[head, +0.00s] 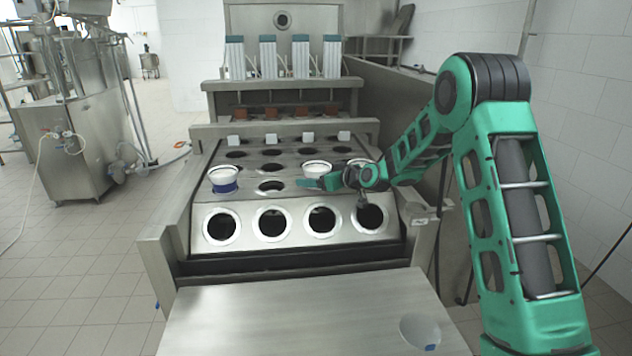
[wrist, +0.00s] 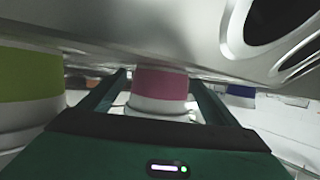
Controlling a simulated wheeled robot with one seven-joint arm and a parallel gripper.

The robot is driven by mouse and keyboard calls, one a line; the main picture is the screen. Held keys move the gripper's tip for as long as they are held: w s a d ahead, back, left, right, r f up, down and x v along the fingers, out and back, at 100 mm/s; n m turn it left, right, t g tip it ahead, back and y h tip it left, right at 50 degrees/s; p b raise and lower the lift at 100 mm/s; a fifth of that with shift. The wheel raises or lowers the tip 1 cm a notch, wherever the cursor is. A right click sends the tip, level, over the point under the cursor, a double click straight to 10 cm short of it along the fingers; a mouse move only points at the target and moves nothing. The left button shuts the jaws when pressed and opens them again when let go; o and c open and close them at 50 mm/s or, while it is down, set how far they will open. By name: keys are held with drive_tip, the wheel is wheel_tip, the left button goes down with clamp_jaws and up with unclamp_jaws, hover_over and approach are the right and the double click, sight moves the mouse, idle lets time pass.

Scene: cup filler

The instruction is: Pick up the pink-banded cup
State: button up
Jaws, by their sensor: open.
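The pink-banded cup (wrist: 160,86) shows in the wrist view between the two fingers of my gripper (wrist: 159,76), with a gap on each side. My gripper is open. I cannot tell how far the fingers reach along the cup. In the head view my gripper (head: 318,183) is low over the filler's hole plate, pointing left, just in front of a white-topped cup (head: 317,166). This cup's band is hidden there, but its place fits the pink-banded one.
A blue-banded cup (head: 223,185) stands at the left of the hole plate (head: 250,192). A green-banded cup (wrist: 28,85) is close at the left of the wrist view. Another white-topped cup (head: 360,163) is partly behind my arm.

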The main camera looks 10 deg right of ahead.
drive_tip(key=shift+c, duration=0.4)
drive_tip(key=shift+w, duration=0.1)
drive_tip(key=c, duration=1.3)
drive_tip(key=shift+r, duration=0.1)
